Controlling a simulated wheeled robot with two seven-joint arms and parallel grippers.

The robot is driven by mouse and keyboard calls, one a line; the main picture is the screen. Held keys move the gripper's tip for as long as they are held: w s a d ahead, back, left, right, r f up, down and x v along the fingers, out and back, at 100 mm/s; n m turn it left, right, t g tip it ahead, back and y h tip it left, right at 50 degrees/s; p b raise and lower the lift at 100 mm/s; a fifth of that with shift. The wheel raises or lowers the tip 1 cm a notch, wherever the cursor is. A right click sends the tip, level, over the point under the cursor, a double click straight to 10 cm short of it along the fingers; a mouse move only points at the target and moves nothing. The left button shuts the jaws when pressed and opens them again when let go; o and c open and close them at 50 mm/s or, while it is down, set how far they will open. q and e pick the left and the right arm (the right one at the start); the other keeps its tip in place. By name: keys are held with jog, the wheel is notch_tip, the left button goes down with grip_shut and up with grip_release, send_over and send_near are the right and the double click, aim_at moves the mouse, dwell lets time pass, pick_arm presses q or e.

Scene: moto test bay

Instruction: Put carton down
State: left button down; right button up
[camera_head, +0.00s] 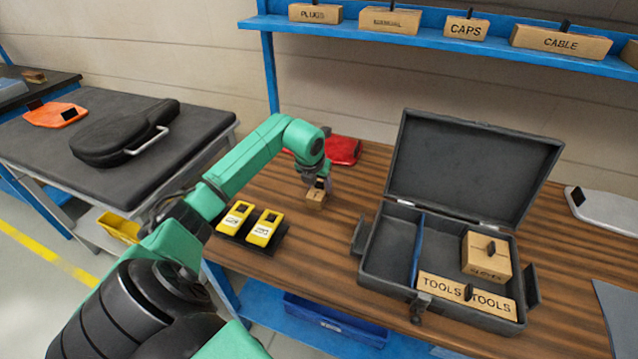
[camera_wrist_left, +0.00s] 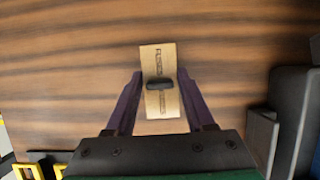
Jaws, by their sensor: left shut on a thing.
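A small brown carton (camera_head: 315,200) is held at the end of my left arm, over the wooden bench top (camera_head: 345,240). In the left wrist view the carton (camera_wrist_left: 158,58) has dark lettering, too small to read surely, and a black grip piece on top. My left gripper (camera_head: 318,184) points down and is shut on it, with a purple finger on either side in the wrist view. The carton's underside is hidden, so I cannot tell whether it touches the bench. My right gripper is not in view.
An open grey case (camera_head: 376,262) holding cartons stands right of the gripper. Two yellow devices (camera_head: 262,230) sit on a dark holder to the left. A red item (camera_head: 343,150) lies behind. A blue shelf (camera_head: 450,45) runs above. Bench between holder and case is clear.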

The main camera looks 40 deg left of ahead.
pick_arm(q)
jog(key=shift+c, duration=1.3)
grip_release()
jog(key=shift+f, duration=0.1)
jog(key=shift+r, duration=0.25)
jog(key=shift+s+r, duration=0.1)
jog(key=shift+r, duration=0.2)
jog(key=b+v, duration=0.1)
jog(key=v, duration=1)
jog(key=shift+d+r, duration=0.1)
jog(key=shift+r, duration=0.1)
